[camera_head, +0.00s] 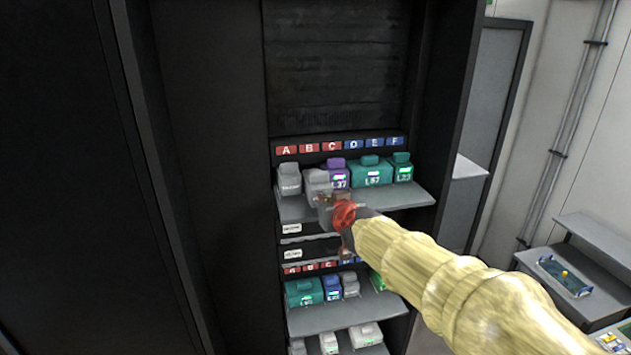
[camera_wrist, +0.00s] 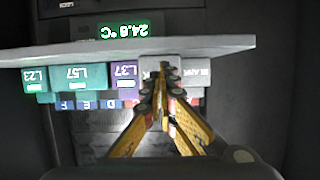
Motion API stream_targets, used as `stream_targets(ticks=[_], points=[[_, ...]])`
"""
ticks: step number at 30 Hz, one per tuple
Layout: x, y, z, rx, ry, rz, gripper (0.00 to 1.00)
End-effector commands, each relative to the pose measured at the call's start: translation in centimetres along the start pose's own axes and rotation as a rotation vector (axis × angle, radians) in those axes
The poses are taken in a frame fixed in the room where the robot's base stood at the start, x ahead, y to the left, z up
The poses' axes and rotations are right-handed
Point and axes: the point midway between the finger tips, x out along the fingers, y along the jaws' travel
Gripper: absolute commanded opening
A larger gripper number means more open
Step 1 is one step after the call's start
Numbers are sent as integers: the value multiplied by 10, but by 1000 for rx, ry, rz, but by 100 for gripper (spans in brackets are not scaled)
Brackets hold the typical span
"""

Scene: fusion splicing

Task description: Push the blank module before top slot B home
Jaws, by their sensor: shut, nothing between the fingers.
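The grey blank module (camera_head: 317,182) stands on the top shelf below the red B label (camera_head: 309,148). It sits between another grey module (camera_head: 289,179) under A and the purple module L37 (camera_head: 335,172). In the upside-down wrist view the B module (camera_wrist: 150,66) is partly hidden behind my fingers. My gripper (camera_head: 325,203) is shut and empty, right in front of that module. In the wrist view its closed fingertips (camera_wrist: 163,84) overlap the module's face. I cannot tell whether they touch it.
The green modules L57 (camera_head: 371,172) and L23 (camera_head: 402,168) stand to the right on the same shelf (camera_head: 405,195). A lower shelf (camera_head: 345,314) holds several more modules. The dark cabinet wall (camera_head: 220,130) is close on the left.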

Motion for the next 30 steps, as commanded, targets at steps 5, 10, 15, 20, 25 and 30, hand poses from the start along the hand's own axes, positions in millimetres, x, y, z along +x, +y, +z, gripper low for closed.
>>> stream_targets(ticks=[5,10,15,20,25,30], points=[[9,0,-4,0,0,0,0],[18,0,-8,0,1,0,0],[26,0,-10,0,0,0,0],[34,0,-14,0,1,0,0],[43,0,-17,0,1,0,0],[52,0,-20,0,0,0,0]])
